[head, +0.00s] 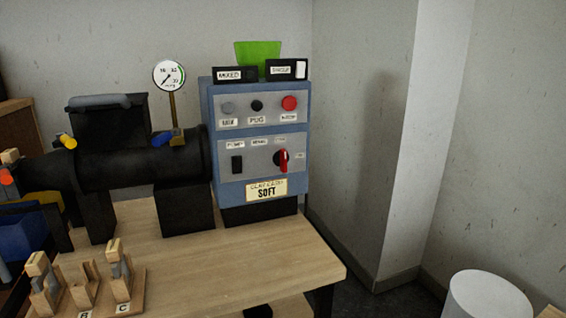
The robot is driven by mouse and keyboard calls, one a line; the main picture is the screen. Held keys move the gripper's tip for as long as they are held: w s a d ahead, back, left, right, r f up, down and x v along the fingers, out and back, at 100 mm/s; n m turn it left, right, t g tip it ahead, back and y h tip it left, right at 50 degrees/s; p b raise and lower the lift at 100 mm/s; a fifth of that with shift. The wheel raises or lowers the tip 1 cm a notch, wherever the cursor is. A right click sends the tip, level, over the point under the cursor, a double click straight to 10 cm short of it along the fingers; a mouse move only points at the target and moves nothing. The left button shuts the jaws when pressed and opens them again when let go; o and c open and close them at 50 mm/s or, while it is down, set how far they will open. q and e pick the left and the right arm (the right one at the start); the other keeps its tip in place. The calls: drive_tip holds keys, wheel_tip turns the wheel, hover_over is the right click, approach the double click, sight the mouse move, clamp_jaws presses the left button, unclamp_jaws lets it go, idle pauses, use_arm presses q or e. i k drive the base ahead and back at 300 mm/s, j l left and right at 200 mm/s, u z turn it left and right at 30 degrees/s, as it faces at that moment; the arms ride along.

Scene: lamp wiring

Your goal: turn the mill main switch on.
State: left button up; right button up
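A blue control box (220,125) stands on the wooden table against the back wall. Its lower grey panel holds a black rocker-like switch (237,164) at left and a red rotary handle (282,160) at right. The handle points roughly upright. The small labels above them are hard to read, so I cannot tell for sure which is the mill main switch. The upper panel has a grey button (227,107), a black button (257,105) and a red button (289,103). Neither of my grippers is in view.
A black cylindrical machine (140,165) with a pressure gauge (169,75) adjoins the box on the left. Wooden holders (85,285) stand at the table's front left. The table top (230,260) before the box is clear. A white cylinder (488,297) stands at lower right.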

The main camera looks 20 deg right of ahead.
sight(283, 160)
drive_tip(key=k+l+z, duration=0.1)
drive_tip(key=z, duration=0.6)
